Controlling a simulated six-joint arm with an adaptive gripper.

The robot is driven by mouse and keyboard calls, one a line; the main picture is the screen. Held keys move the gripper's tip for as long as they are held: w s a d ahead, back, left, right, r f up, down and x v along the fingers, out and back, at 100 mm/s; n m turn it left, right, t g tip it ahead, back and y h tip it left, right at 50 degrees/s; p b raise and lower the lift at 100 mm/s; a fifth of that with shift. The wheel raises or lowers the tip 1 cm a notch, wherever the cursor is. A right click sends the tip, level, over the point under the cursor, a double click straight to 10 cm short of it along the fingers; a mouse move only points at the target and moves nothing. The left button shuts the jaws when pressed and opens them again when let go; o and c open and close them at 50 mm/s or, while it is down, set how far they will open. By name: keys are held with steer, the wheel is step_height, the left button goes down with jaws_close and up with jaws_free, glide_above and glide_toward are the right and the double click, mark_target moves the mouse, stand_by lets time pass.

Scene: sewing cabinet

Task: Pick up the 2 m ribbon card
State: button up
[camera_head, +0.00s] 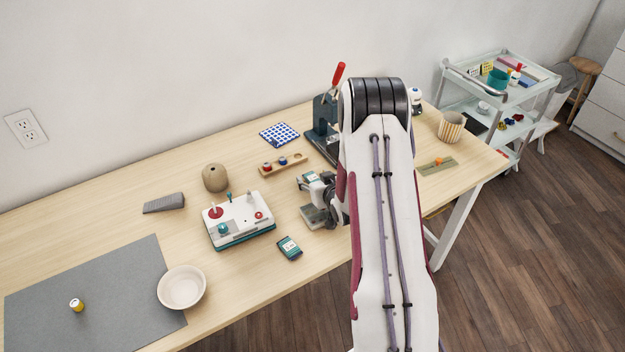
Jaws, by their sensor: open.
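A dark card with a teal and white label (289,247) lies flat on the table in front of the white machine. It looks like a ribbon card, but its lettering is too small to read. A second small teal and white patch (310,177) shows at my gripper; I cannot tell whether it is another card. My gripper (312,200) is open, low over the table, above and right of the dark card and apart from it. My arm hides part of the gripper and the table behind it.
A white and teal machine with knobs (238,220) stands left of the card. A wooden spool rack (283,165), a dark press with a red handle (322,115) and a blue patterned cloth (279,134) are behind. A bowl (182,288) sits at the grey mat's (90,295) edge. The table's front edge is close.

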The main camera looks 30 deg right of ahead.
mark_target(314, 180)
stand_by(0.3)
steer(key=c, duration=1)
steer(key=shift+r, duration=0.1)
steer(key=shift+r, duration=4.9)
